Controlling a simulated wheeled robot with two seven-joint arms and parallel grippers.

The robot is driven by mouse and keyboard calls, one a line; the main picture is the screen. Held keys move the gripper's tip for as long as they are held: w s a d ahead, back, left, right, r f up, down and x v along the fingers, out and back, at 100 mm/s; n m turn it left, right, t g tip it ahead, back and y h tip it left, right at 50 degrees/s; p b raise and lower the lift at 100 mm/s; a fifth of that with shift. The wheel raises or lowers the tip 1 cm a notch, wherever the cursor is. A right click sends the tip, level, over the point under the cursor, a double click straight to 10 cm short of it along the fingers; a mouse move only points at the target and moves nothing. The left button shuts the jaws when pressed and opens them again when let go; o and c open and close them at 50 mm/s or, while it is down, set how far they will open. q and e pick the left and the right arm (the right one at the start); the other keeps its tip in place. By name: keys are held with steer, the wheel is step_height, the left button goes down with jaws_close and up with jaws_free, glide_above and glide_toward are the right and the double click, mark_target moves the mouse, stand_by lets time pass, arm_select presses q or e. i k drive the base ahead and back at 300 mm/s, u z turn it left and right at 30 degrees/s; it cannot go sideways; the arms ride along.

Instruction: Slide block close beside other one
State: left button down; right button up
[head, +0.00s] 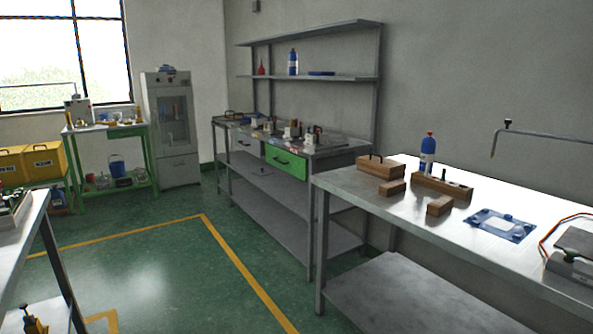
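Two small brown blocks lie on the metal table (350,190) at the right in the head view. One small block (391,188) is on the left, in front of a larger brown wooden box with a handle (380,167). The other small block (440,205) is to its right and nearer the front edge, in front of a long wooden holder (442,187). A clear gap of bare metal lies between the two small blocks. Neither of my grippers is in view.
A blue bottle with a red cap (428,153) stands behind the holder. A blue mat (502,225) lies further right, near a device (572,260) with red cables. A workbench with a green drawer (287,162) stands beyond. The green floor between the tables is open.

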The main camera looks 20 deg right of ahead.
mark_target(387, 190)
steer(key=u, duration=0.1)
steer(key=i, duration=1.85)
steer(key=z, duration=1.4)
steer(key=i, duration=0.95)
steer(key=z, duration=1.05)
